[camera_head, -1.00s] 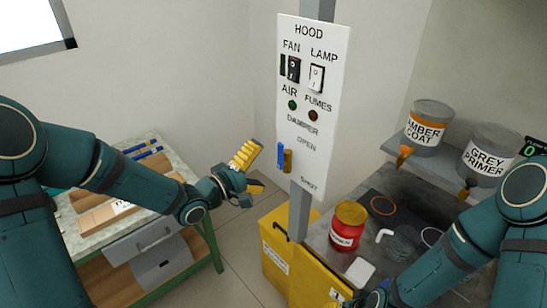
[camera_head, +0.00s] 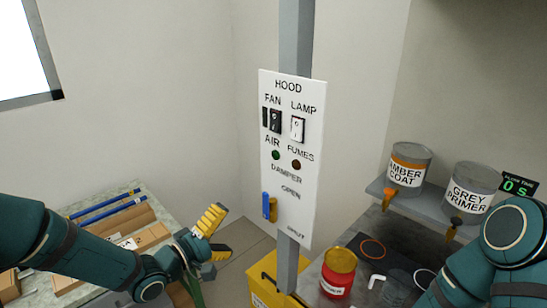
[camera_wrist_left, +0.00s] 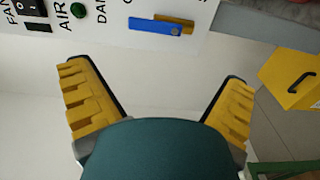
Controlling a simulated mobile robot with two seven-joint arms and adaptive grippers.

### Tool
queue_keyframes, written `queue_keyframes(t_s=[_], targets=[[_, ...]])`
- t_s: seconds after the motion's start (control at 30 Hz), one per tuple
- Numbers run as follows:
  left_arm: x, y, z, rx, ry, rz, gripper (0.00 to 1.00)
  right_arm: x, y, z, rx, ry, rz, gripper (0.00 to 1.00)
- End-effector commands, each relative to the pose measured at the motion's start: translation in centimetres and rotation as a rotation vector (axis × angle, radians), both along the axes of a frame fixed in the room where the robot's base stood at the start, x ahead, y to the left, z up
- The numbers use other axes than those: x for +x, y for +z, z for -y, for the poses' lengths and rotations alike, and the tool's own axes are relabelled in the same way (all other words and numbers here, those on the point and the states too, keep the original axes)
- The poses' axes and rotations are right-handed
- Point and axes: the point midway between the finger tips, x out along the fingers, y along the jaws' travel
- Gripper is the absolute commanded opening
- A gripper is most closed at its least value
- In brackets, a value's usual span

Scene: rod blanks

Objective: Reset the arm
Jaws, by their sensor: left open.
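My left gripper (camera_head: 223,232) is open and empty, with its yellow fingers apart. It is in the air left of the hood panel (camera_head: 285,240), clear of it. In the left wrist view the gripper (camera_wrist_left: 155,75) shows its two fingers spread with nothing between them. My right arm (camera_head: 515,245) comes in at the lower right; its gripper is out of view.
The panel carries switches, lights and a blue damper lever (camera_head: 266,206) on a grey post (camera_head: 296,40). A yellow cabinet (camera_head: 262,285) and red can (camera_head: 338,272) stand below. Cans of amber coat (camera_head: 408,168) and grey primer (camera_head: 470,190) sit on a shelf.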

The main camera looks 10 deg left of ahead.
Motion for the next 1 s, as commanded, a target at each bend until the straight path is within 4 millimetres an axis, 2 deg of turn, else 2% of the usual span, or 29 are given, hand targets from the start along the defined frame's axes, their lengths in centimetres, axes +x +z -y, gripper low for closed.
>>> queue_keyframes(t_s=[0.07,0.17,0.27,0.3,0.37,0.4,0.47,0.5,0.6,0.7,0.8,0.9,1.0], targets=[[0.3,-2.4,0.5,0.048,0.020,-0.024,1.00,0.0,-0.6,0.0,0.000,0.000,-0.001,0.47],[0.5,-7.2,1.2,0.169,0.053,-0.077,1.00,-0.1,-1.6,-0.1,-0.001,0.002,-0.003,0.47],[0.0,-13.4,2.3,0.338,0.056,-0.159,1.00,-0.2,-2.7,-0.1,-0.002,0.004,-0.005,0.47],[-0.5,-15.8,2.7,0.410,0.043,-0.195,1.00,-0.2,-3.2,-0.1,-0.002,0.004,-0.006,0.47],[-1.7,-19.5,3.5,0.518,0.008,-0.251,1.00,-0.3,-3.8,-0.2,-0.003,0.005,-0.008,0.47],[-2.7,-21.9,4.0,0.590,-0.026,-0.289,1.00,-0.3,-4.2,-0.2,-0.003,0.005,-0.009,0.47],[-4.4,-25.3,4.8,0.694,-0.092,-0.343,1.00,-0.3,-4.8,-0.2,-0.004,0.006,-0.011,0.47],[-5.8,-27.4,5.2,0.760,-0.142,-0.380,1.00,-0.4,-5.2,-0.2,-0.005,0.007,-0.012,0.47],[-9.3,-31.9,6.2,0.900,-0.285,-0.454,1.00,-0.5,-6.1,-0.3,-0.005,0.008,-0.014,0.47],[-12.5,-34.9,6.9,0.996,-0.418,-0.508,1.00,-0.5,-6.7,-0.3,-0.006,0.009,-0.016,0.47],[-14.7,-36.5,7.3,1.053,-0.515,-0.536,1.00,-0.5,-7.1,-0.3,-0.006,0.010,-0.017,0.47],[-15.9,-37.3,7.4,1.080,-0.567,-0.551,1.00,-0.5,-7.2,-0.3,-0.006,0.010,-0.017,0.47],[-16.2,-37.4,7.4,1.088,-0.583,-0.555,1.00,-0.5,-7.2,-0.4,-0.006,0.010,-0.017,0.47]])
